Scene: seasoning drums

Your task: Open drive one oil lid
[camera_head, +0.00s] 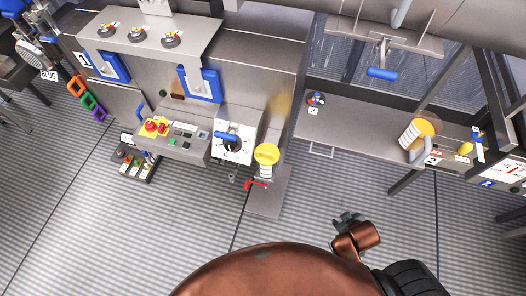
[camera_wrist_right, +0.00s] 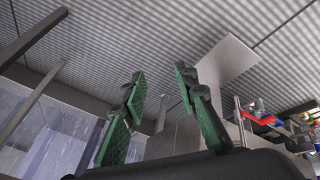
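A round yellow lid (camera_head: 267,153) sits on a short pale neck beside the control panel in the head view, above a red lever (camera_head: 256,184). No label marks either one clearly as drive one. My right gripper (camera_head: 348,219) is small and partly hidden by its arm, over the floor below and right of the first lid. In the right wrist view its green fingers (camera_wrist_right: 159,72) are apart with nothing between them. My left gripper is not in view.
The control panel (camera_head: 180,143) has red buttons and a blue-handled dial (camera_head: 232,142). A grey bench (camera_head: 350,132) stands to the right. In the right wrist view a red part (camera_wrist_right: 262,118) shows at the right. The floor (camera_head: 150,230) in front is clear.

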